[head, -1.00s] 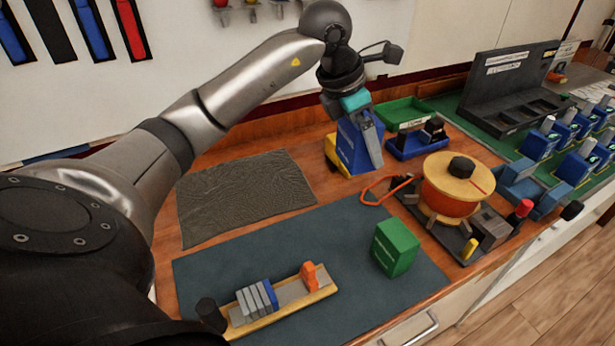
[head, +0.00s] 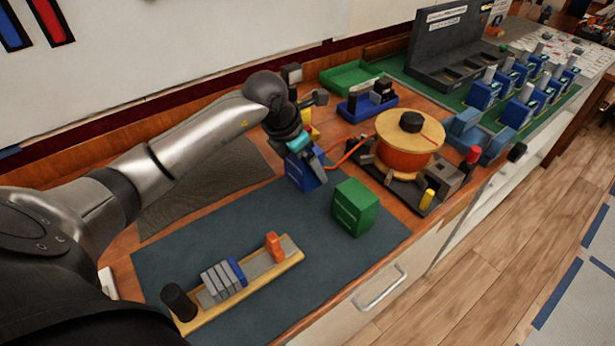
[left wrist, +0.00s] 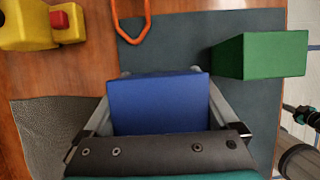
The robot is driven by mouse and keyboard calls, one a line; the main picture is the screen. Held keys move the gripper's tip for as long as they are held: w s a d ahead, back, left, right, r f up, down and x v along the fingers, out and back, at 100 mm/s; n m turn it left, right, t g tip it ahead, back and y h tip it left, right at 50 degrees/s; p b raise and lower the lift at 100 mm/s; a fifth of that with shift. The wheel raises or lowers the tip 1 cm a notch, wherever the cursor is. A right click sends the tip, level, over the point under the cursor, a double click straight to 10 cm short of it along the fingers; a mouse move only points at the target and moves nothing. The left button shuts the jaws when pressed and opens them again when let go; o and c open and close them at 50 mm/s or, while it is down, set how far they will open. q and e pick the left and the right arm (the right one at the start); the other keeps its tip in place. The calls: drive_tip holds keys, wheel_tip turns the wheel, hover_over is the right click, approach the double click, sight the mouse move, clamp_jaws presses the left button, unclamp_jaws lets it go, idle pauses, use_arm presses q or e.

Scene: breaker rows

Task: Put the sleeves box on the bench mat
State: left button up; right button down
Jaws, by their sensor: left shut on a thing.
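My left gripper (left wrist: 160,108) is shut on a blue box, and its fingers lie along two opposite sides. The blue box (head: 303,172) also shows in the left wrist view (left wrist: 158,98). I cannot read a name on it. It hangs tilted over the far edge of the dark bench mat (head: 195,255), close behind the green box; the gap under it is hard to judge. The green box (head: 355,207) stands on the mat's right part. The mat shows around the held box in the left wrist view (left wrist: 185,45).
A wooden rail (head: 285,262) with grey, blue and orange modules lies along the mat's front. An orange cable loop (left wrist: 132,18) and a cable reel (head: 407,145) are to the right. A yellow item (left wrist: 28,25) is behind. The mat's middle is clear.

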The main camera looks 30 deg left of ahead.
sight(303, 164)
use_arm(q)
drive_tip(key=shift+f, duration=2.1)
drive_tip(key=shift+f+b, duration=0.15)
drive_tip(key=shift+b, duration=0.2)
drive_tip(key=o, duration=1.3)
drive_tip(key=shift+o, duration=0.2)
drive_tip(key=shift+r, duration=0.2)
drive_tip(key=p+v, duration=0.1)
drive_tip(key=v, duration=1.1)
drive_tip(key=shift+p, duration=0.3)
